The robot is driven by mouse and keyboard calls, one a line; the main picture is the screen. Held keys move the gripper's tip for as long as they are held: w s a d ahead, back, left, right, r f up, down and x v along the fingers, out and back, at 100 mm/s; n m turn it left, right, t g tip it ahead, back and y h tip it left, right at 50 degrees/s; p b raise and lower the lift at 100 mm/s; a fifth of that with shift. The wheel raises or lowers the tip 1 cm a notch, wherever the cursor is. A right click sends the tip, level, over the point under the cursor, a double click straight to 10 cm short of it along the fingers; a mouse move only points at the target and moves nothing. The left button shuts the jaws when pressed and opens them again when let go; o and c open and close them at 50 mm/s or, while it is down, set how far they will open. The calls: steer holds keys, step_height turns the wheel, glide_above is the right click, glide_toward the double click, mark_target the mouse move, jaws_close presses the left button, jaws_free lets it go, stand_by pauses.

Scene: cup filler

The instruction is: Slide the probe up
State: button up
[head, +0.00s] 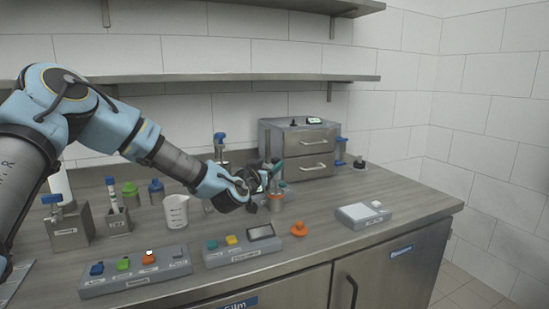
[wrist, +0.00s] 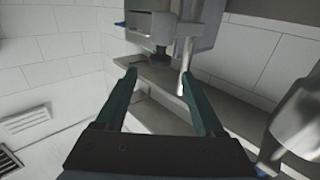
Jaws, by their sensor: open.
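My gripper (head: 273,170) is at the back middle of the worktop, in front of the left side of the steel drawer unit. In the wrist view its two green fingers (wrist: 159,76) are spread apart, with nothing held between them. A thin metal rod (wrist: 187,56), which may be the probe, hangs beside a grey housing (wrist: 168,22) beyond the right fingertip. I cannot tell whether that finger touches it. A dark knob sits under the housing. In the head view the gripper hides most of this spot; a metal cup with an orange band (head: 277,202) stands just below it.
A drawer unit (head: 305,148) stands behind and right of the gripper. A white beaker (head: 176,212) is to the left. Button panels (head: 136,271) and (head: 242,246) panel sit along the front, with an orange knob (head: 299,229) and white scale (head: 363,215) to the right. A shelf (head: 230,77) runs above.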

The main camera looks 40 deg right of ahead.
mark_target(274, 160)
steer(key=p+x, duration=0.1)
steer(key=x, duration=0.5)
steer(key=shift+d+p, duration=0.15)
steer(key=shift+p, duration=0.15)
jaws_close()
stand_by(1.1)
